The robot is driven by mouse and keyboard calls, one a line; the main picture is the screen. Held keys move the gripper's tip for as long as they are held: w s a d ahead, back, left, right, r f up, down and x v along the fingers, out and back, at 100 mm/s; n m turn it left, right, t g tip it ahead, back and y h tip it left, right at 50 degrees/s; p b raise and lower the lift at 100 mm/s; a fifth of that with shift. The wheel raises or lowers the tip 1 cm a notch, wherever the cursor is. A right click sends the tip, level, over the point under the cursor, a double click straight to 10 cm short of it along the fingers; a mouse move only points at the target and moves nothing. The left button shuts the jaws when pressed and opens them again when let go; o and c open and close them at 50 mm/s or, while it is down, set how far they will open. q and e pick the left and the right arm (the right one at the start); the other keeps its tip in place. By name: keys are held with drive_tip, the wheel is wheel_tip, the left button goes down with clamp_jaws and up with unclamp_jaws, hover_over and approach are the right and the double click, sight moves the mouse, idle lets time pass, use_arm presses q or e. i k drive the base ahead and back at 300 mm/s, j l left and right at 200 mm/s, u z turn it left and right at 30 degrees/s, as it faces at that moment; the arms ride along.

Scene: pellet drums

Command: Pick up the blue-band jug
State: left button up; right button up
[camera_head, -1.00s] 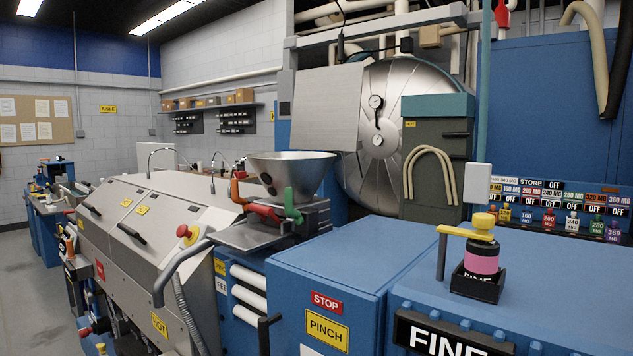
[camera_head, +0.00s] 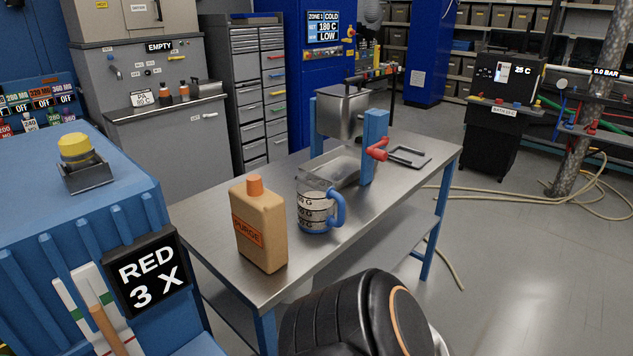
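A jug (camera_head: 313,212) with white and dark marked bands, a blue handle on its right side and blue at its base stands upright on a steel-topped bench (camera_head: 215,232) in the head view. It is just right of a tan bottle labelled PURGE, whose shoulder hides none of the handle. Neither of my grippers shows. A black rounded link of my own arm comes in at the bottom middle, in front of the bench.
The tan bottle (camera_head: 258,235) with an orange cap stands close to the jug. Behind the jug is a metal hopper device (camera_head: 342,115) with blue posts and a red handle. A blue cabinet (camera_head: 50,215) stands at the left. Hoses lie on the floor at right.

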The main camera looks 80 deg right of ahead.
sight(316, 195)
drive_tip(key=z, duration=2.5)
drive_tip(key=i+l+u, duration=0.15)
drive_tip(key=u, duration=0.3)
drive_tip(key=l+u, duration=0.5)
drive_tip(key=i+l+u, duration=0.2)
drive_tip(key=l, duration=0.2)
drive_tip(key=l+u, duration=0.15)
drive_tip(key=l, duration=0.25)
drive_tip(key=l+u, duration=0.2)
drive_tip(key=l, duration=1.6)
drive_tip(key=k+l, duration=0.15)
drive_tip(key=l, duration=0.8)
drive_tip(key=i+u, duration=0.05)
